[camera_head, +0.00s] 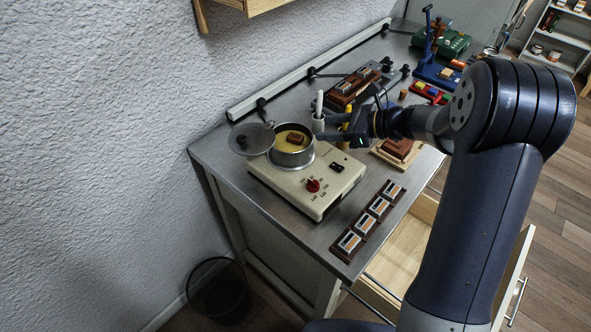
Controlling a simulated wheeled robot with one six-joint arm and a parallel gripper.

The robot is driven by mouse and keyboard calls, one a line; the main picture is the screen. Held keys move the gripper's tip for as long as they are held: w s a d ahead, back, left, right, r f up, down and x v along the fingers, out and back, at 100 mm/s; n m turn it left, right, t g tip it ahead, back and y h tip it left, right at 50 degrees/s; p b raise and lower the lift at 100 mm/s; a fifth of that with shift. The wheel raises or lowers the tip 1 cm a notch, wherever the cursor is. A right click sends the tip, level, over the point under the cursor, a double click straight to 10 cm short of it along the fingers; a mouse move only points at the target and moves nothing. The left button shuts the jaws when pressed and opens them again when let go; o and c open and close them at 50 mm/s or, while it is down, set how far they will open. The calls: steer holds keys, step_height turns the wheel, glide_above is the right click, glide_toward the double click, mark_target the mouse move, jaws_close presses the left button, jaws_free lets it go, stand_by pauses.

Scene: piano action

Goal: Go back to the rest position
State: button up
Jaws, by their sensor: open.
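My gripper (348,123) is at the end of my arm, which reaches in from the right over the workbench (232,160). Its jaws are open, and I see nothing held between them. It is above the bench, just right of the glue pot (291,157) and behind the cream heater box (312,198). A white brush-like thing (319,103) in a pale holder and a yellow upright thing (348,113) appear close to the fingers. I cannot tell whether they touch. My arm hides part of the bench's right side.
An open drawer (405,250) sticks out below. A blue press (436,68) and a green case (441,42) stand at the back.

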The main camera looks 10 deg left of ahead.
steer(key=shift+v, duration=1.55)
steer(key=shift+a, duration=0.1)
steer(key=p+x, duration=0.2)
steer(key=x, duration=0.8)
steer(key=shift+r, duration=0.1)
steer(key=r+p, duration=0.2)
steer(key=r, duration=0.1)
steer(key=r+p, duration=0.1)
steer(key=r, duration=0.1)
steer(key=shift+w+a+r+p, duration=0.1)
steer(key=shift+a+r+p, duration=0.05)
steer(key=shift+a+p, duration=0.15)
